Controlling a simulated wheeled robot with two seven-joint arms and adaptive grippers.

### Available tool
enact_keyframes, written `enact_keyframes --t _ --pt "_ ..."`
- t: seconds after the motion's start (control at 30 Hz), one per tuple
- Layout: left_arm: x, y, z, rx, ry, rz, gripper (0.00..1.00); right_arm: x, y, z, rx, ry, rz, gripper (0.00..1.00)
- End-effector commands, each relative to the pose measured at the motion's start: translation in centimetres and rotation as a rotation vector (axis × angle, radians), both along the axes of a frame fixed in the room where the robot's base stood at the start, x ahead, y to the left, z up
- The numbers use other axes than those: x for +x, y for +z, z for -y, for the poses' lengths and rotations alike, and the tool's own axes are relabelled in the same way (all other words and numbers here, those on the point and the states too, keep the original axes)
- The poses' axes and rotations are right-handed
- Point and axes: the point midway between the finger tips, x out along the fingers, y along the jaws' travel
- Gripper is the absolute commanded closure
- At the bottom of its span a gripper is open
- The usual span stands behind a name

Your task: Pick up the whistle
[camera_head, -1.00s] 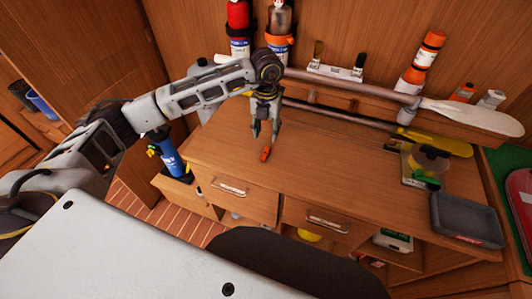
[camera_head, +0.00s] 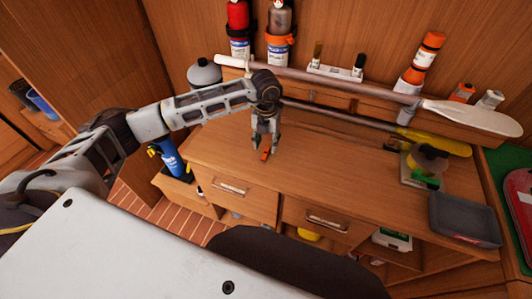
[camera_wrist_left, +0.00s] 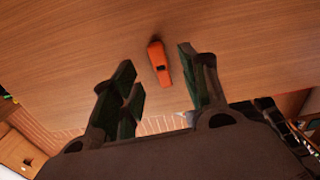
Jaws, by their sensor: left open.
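The whistle is a small orange piece (camera_wrist_left: 159,62) lying on the wooden desk top. In the head view the whistle (camera_head: 264,155) shows just below the fingertips of my left gripper (camera_head: 265,149). In the left wrist view the open fingers of my left gripper (camera_wrist_left: 155,72) stand apart, with the whistle between and slightly beyond their tips, nearer the right finger. I cannot tell whether a finger touches it. Nothing is held. My right gripper is not in view.
The desk top (camera_head: 330,155) around the whistle is clear. A blue bottle (camera_head: 168,158) stands below the desk's left end.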

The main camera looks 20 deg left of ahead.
Motion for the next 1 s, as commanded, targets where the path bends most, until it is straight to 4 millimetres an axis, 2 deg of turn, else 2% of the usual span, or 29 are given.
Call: enact_keyframes --t 0.4,0.63,0.9,0.93,1.0 --pt "-0.1 -4.0 0.0 0.001 0.0 -0.001 0.55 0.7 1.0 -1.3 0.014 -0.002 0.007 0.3" --pt "-0.1 -4.3 0.0 0.0 0.0 0.0 0.55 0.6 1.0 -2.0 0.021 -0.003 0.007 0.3" --pt "-0.1 -4.3 0.0 0.001 0.0 0.0 0.55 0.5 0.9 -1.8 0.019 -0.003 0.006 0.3" --pt "-0.1 -4.3 0.0 0.001 0.0 0.0 0.57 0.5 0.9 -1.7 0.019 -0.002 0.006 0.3" --pt "-0.1 -4.3 0.0 0.001 0.0 0.0 0.66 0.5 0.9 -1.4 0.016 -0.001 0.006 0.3"
